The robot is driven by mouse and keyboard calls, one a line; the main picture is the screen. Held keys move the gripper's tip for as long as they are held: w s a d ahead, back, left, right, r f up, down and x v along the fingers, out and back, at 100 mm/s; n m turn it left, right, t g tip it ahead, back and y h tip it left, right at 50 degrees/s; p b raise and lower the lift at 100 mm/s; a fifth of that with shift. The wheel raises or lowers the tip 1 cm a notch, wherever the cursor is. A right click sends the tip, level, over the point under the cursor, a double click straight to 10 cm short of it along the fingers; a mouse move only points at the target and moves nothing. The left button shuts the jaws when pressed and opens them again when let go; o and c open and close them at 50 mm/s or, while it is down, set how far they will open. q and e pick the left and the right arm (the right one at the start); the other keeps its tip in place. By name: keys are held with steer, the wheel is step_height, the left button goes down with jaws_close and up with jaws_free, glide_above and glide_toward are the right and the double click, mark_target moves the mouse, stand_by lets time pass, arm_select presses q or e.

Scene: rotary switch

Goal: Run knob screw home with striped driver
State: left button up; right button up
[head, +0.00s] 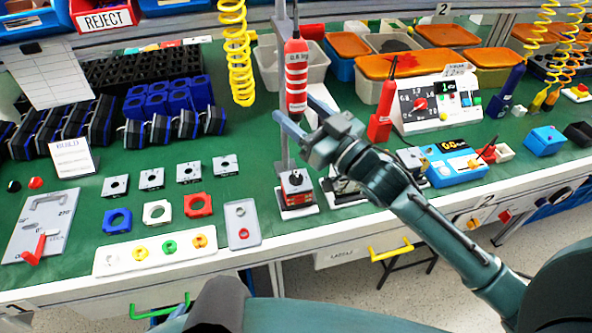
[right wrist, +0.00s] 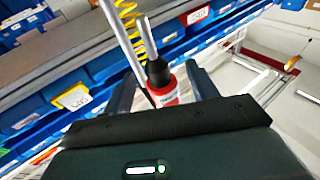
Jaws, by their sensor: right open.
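The striped driver (head: 296,75), red with white bands, hangs upright by a thin grey post above the bench. My right gripper (head: 295,109) is open, with its fingers on either side of the driver's lower end. In the right wrist view the driver (right wrist: 166,92), with a black end, shows between the spread fingers (right wrist: 162,90); I cannot tell whether either finger touches it. Below stands a rotary switch (head: 296,182), a dark block with a red mark on a white base. Its knob screw is too small to make out. My left gripper is not in view.
A second red tool (head: 381,112) stands right of my gripper, before a white test panel (head: 438,102). A blue meter (head: 453,163) sits further right. A yellow coiled cord (head: 237,50) hangs left of the driver. Loose plates and rings (head: 157,212) lie on the green mat at left.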

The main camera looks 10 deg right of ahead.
steer(key=shift+v, duration=1.95)
steer(key=shift+p+v, duration=0.4)
steer(key=shift+v, duration=1.15)
steer(key=s+f+m+g+h, duration=0.1)
steer(key=s+f+g+h, duration=0.1)
steer(key=s+f, duration=0.3)
steer(key=s+a+f+m+g+h, duration=0.1)
steer(key=s+f, duration=0.4)
steer(key=f, duration=0.6)
steer(key=s+f+m+g+h, duration=0.1)
steer(key=s+f+g+h, duration=0.2)
steer(key=s+f, duration=0.3)
step_height(320, 180, down, 3)
steer(key=shift+a+f+g+h, duration=0.15)
steer(key=shift+g+h, duration=0.15)
steer(key=shift+h, duration=0.4)
